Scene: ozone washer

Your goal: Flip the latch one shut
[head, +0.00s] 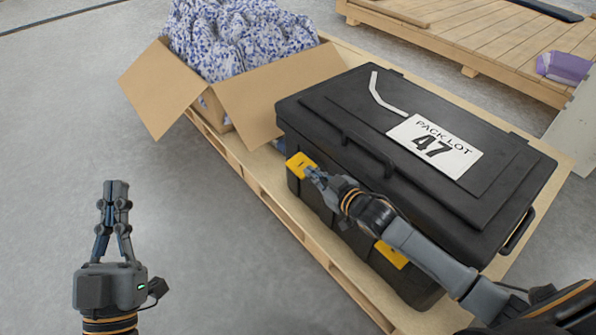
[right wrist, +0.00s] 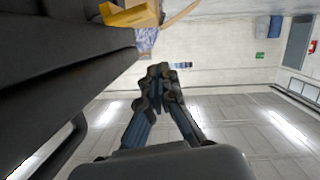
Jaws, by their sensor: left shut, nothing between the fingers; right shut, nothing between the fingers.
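A closed black lidded case (head: 440,205) has two yellow latches on its long front side. The left latch (head: 299,164) appears to stick outward from the wall. The other latch (head: 390,254) is partly hidden behind my right arm and seems to lie against the wall. Neither shows a label telling which is latch one. My right gripper (head: 314,174) is shut, with its tips right beside the left latch; contact is unclear. The right wrist view shows the fingers (right wrist: 160,72) apart from the yellow latch (right wrist: 128,14). My left gripper (head: 116,188) is shut and empty over the floor.
The case stands on a wooden pallet (head: 355,292). An open cardboard box (head: 290,88) with blue-and-white cloth (head: 240,35) stands left of it. A black handle (head: 367,155) juts from the case front. Another pallet (head: 490,45) lies behind. The grey floor at left is clear.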

